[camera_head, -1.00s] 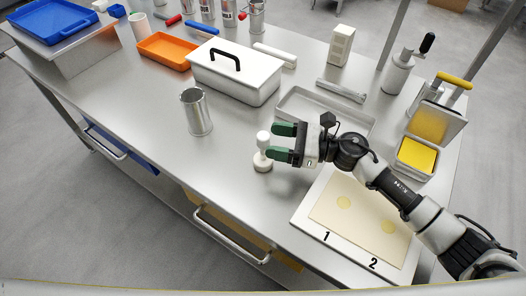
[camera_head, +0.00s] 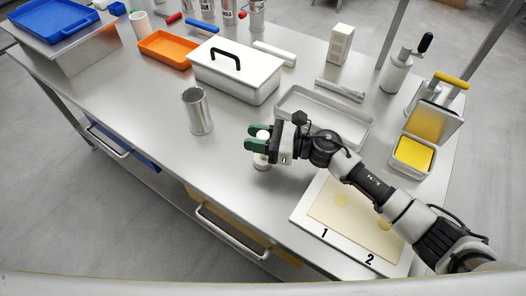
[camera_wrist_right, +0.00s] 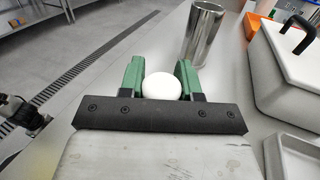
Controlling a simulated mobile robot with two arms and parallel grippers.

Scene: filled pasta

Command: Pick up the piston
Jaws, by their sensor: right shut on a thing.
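The white piston (camera_head: 261,163) stands upright on the steel table, its base showing below my right gripper (camera_head: 258,138). The right gripper's green fingers are around the piston's upper part, shut on it. In the right wrist view the piston's round white knob (camera_wrist_right: 161,86) sits between the green fingers of the right gripper (camera_wrist_right: 161,75). The piston's stem is mostly hidden by the fingers. An open metal cylinder (camera_head: 197,111) stands on the table to the left; it also shows in the right wrist view (camera_wrist_right: 203,34).
A white lidded box (camera_head: 236,78) and an orange tray (camera_head: 165,50) stand behind. A shallow metal tray (camera_head: 352,140) lies behind my right arm. A board with a dough sheet (camera_head: 330,225) lies at the front right. The table between cylinder and front edge is clear.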

